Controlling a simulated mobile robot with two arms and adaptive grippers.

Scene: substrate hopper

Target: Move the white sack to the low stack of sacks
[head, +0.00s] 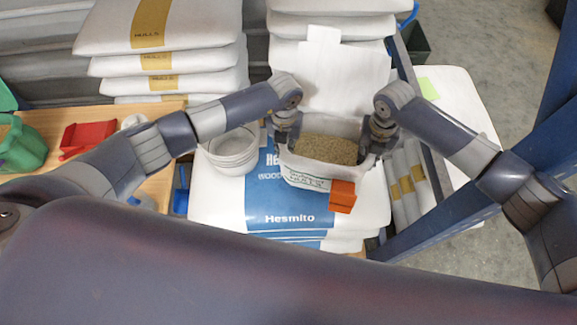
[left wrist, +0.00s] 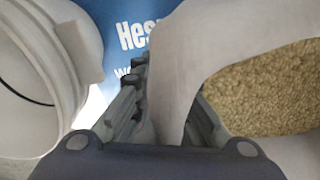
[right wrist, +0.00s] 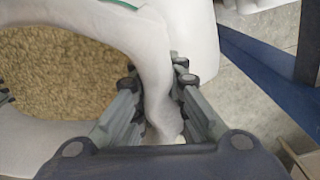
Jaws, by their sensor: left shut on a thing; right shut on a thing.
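The open white sack (head: 305,177), filled with brown granules (head: 327,149), is upright over the low stack of sacks (head: 205,205) with the blue Hesmito label. I cannot tell whether it rests on the stack or hangs just above it. My left gripper (head: 285,140) is shut on the sack's left rim, and the pinched white wall shows in the left wrist view (left wrist: 172,110). My right gripper (head: 376,150) is shut on its right rim, seen in the right wrist view (right wrist: 158,105). An orange block-like thing (head: 342,195) is at the sack's front right corner.
A white round tub (head: 233,155) stands close left of the sack. A wooden table (head: 60,185) with a red tray (head: 87,137) and green bin (head: 22,148) is at the left. Taller white HULLS sacks (head: 170,65) stand behind. A blue frame (head: 430,225) runs along the right.

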